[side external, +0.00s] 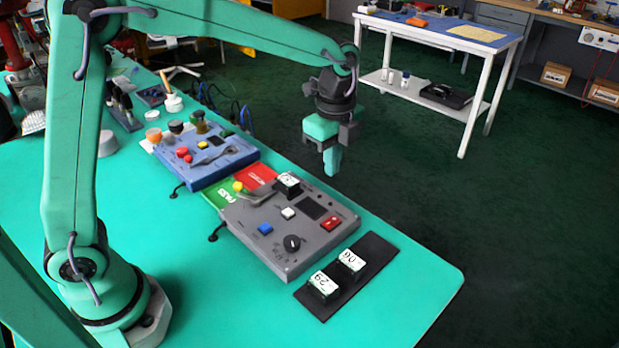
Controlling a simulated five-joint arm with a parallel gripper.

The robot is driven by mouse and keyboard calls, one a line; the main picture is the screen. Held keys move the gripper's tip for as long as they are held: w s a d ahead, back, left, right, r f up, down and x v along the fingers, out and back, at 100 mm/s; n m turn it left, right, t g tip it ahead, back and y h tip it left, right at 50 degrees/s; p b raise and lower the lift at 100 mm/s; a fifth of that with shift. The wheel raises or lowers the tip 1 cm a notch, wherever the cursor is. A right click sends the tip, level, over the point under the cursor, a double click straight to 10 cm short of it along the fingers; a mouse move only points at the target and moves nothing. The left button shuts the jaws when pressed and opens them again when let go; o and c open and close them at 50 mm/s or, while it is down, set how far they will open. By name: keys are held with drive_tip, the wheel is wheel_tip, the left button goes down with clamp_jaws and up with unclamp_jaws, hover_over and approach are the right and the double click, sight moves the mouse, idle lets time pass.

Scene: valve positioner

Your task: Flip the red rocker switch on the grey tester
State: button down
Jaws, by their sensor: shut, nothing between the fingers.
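A black knob (292,243), a blue button (265,229), a white button (288,212) and a dark screen (313,206) are on the same face. My gripper (331,170) points down, shut and empty. In the picture it shows above the switch, apart from the tester. I cannot tell which way the rocker is tipped.
A black mat (352,279) with two black-and-white blocks lies right of the tester. A block (287,185) sits at the tester's back edge by a lever. Green and red panels (238,190) separate it from a blue tester (205,161). The table's right corner is clear.

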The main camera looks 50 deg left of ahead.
sight(327, 224)
drive_tip(key=shift+r, duration=0.2)
drive_tip(key=shift+s, duration=0.3)
drive_tip(key=shift+f, duration=0.1)
idle(0.4)
wheel_tip(327, 224, down, 14)
drive_tip(key=shift+r, duration=0.1)
idle(0.7)
